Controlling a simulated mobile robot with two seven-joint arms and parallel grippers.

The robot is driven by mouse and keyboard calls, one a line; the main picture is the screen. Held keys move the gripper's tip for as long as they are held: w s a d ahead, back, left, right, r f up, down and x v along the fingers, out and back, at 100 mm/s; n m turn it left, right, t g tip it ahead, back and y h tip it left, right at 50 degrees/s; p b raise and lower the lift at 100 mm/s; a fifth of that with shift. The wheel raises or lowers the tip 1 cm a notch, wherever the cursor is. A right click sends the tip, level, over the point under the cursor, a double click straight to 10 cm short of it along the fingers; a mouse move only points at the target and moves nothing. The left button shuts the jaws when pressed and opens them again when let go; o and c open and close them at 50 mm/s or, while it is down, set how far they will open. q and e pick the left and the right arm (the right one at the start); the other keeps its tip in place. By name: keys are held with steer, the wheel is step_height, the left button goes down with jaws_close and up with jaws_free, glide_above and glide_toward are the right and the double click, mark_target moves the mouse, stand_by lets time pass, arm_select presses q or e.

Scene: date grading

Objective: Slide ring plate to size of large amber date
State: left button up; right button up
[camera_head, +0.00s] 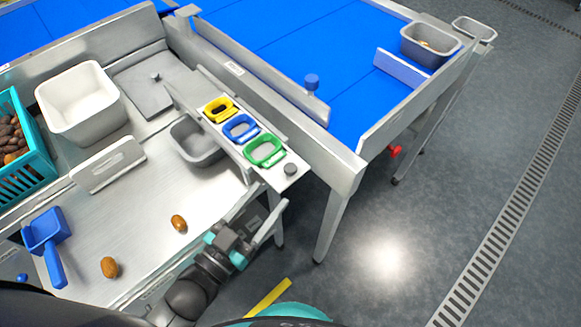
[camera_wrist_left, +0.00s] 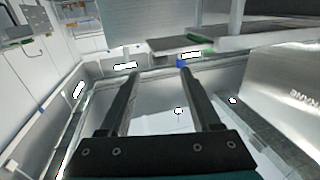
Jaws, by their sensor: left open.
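The ring plate (camera_head: 234,150) is a pale metal slide with a yellow, a blue and a green ring in a row and a dark knob (camera_head: 290,170) at its near end. An amber date (camera_head: 179,223) lies on the metal table; a larger-looking, browner amber date (camera_head: 109,267) lies further left and nearer. My left gripper (camera_head: 269,205) is open and empty, just below the knob end of the plate, apart from it as far as I can tell. Its two fingers (camera_wrist_left: 160,76) stand apart in the left wrist view, with nothing between them. My right gripper is not in view.
A grey bin (camera_head: 197,154) sits under the plate's left side. A blue scoop (camera_head: 46,236), a white tub (camera_head: 62,118) and a teal crate of dates (camera_head: 37,175) stand at left. A blue conveyor (camera_head: 345,101) lies behind. The table's front middle is mostly clear.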

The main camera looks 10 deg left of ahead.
mark_target(286, 175)
arm_select(q)
steer(key=x, duration=0.9)
steer(key=shift+b, duration=0.4)
jaws_close()
stand_by(0.9)
